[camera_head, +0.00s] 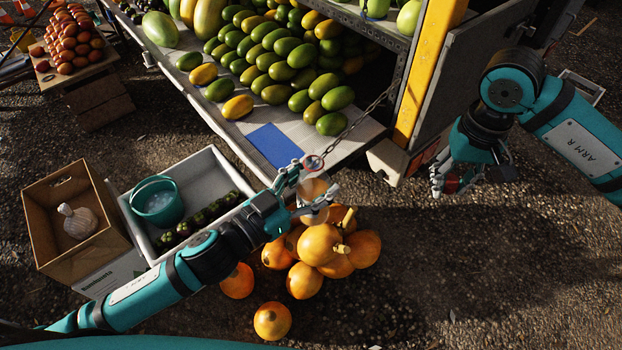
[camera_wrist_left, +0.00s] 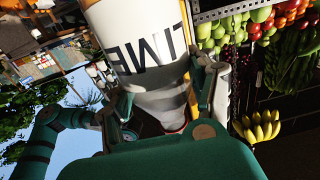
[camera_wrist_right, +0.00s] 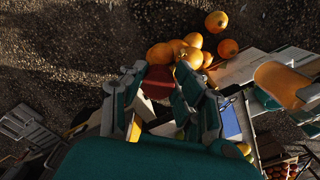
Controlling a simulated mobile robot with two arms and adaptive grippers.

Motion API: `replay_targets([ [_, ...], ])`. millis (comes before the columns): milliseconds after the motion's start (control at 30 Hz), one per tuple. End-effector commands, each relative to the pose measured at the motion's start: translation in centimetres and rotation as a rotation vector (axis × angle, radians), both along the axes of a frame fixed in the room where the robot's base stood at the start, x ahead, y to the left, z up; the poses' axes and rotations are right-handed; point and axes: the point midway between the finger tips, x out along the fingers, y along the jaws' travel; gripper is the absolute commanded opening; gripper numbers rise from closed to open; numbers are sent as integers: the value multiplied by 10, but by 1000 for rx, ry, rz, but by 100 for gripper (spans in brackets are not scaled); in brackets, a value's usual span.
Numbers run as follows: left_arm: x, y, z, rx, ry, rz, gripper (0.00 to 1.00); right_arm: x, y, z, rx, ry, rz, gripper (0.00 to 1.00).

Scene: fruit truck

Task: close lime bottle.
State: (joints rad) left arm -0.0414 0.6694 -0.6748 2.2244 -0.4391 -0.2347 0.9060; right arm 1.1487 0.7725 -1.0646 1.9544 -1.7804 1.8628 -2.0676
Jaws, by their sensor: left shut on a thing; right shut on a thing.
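A pale bottle (camera_wrist_left: 135,45) with LIME lettering fills the top of the left wrist view, the letters upside down there. My left gripper (camera_head: 318,190) is shut around the bottle, which also shows in the head view (camera_head: 313,188) above the orange gourds. A small red part shows between the finger bases in the left wrist view. My right gripper (camera_head: 450,184) is shut on a small red round thing, seen between its fingers in the right wrist view (camera_wrist_right: 157,82). It looks like a cap, but the fingers partly hide it. The two grippers are well apart.
A truck shelf (camera_head: 375,130) with mangoes and a blue card (camera_head: 274,146) lies behind the left gripper. Orange gourds (camera_head: 319,245) sit on the gravel below. A white crate (camera_head: 205,165) and cardboard box (camera_head: 45,235) stand left. Gravel at lower right is clear.

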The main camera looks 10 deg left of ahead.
Motion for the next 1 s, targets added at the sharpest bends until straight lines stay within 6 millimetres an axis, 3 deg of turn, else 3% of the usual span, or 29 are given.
replay_targets([
  [167, 0, 0, 0, -1, -1, 1, 0, 1, 5, 3, 1, -2, 9, 20],
  [267, 0, 0, 1, -1, -2, 1, 0, 4, 20, 10, 0, -5, 36, 20],
  [533, 0, 0, 1, -2, -2, 1, 0, 10, 105, 57, -5, -8, 185, 20],
  [800, 0, 0, 1, -2, -2, 1, 0, -6, 190, 108, -11, -6, 327, 20],
  [1000, 0, 0, 1, -2, -2, 1, 0, -20, 227, 130, -10, -1, 377, 20],
])
